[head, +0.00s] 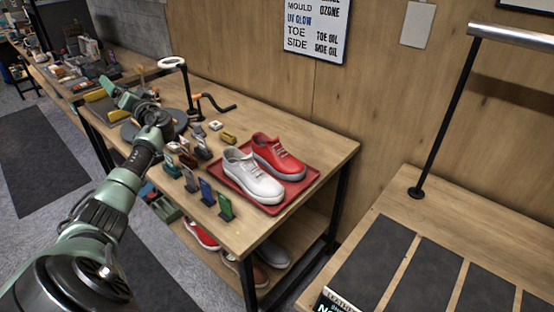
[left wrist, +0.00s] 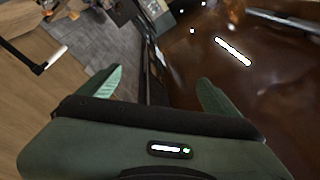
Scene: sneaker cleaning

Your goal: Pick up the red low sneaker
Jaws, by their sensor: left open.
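The red low sneaker (head: 280,160) with a white sole rests on a red tray (head: 268,210) on the workbench in the head view. A white sneaker (head: 250,178) lies beside it on the same tray, on its left and nearer side. My left gripper (head: 112,88) is over the far left part of the bench, well away from the tray. In the left wrist view its two green fingers (left wrist: 156,85) are spread with nothing held between them, and no sneaker is visible there. My right gripper is not in view.
Several small bottles and colored cards (head: 207,191) stand left of the tray. More shoes (head: 203,236) sit on the lower shelf. A second table (head: 400,205) with dark mats is at right.

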